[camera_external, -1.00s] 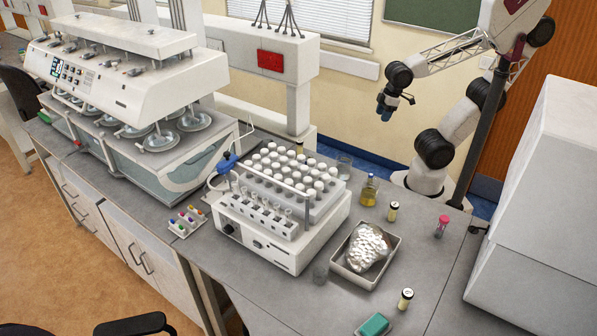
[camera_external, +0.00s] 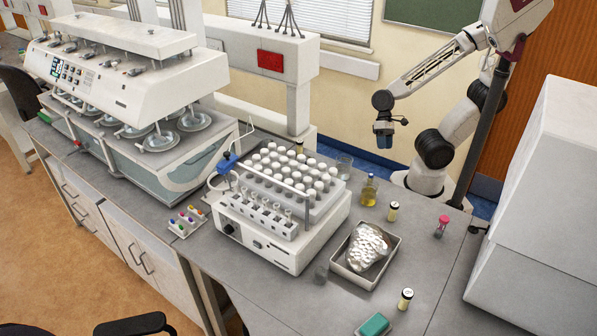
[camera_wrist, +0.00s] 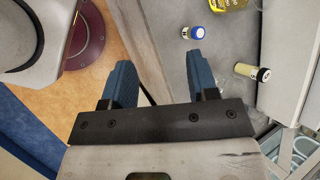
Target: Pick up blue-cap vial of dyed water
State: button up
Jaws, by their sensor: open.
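In the external view my gripper (camera_external: 385,138) points down, in the air behind the bench's back edge.
The external view shows a yellow flask (camera_external: 369,190), a beaker (camera_external: 343,164), a vial rack machine (camera_external: 275,245) and a metal tray (camera_external: 345,270).

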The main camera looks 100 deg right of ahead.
jog(key=w+a+f+m+t+y, duration=0.1)
jog(key=f+m, duration=0.1)
jog(key=m, duration=0.1)
jog(key=w+a+f+m+t+y, duration=0.1)
jog(key=w+f+m+y, duration=0.1)
jog(key=m, duration=0.2)
jog(key=w+a+f+m+t+y, duration=0.1)
jog(key=f+m+y, duration=0.1)
jog(key=m, duration=0.2)
jog(key=shift+w+a+f, duration=0.1)
jog(key=shift+w, duration=0.25)
jog(key=shift+w+f+m+t, duration=0.5)
jog(key=shift+m+t, duration=0.3)
jog(key=shift+m, duration=0.3)
jog(key=shift+x, duration=1.2)
jog(key=shift+w+a+f, duration=0.1)
jog(key=shift+x, duration=2.5)
jog(key=c, duration=1)
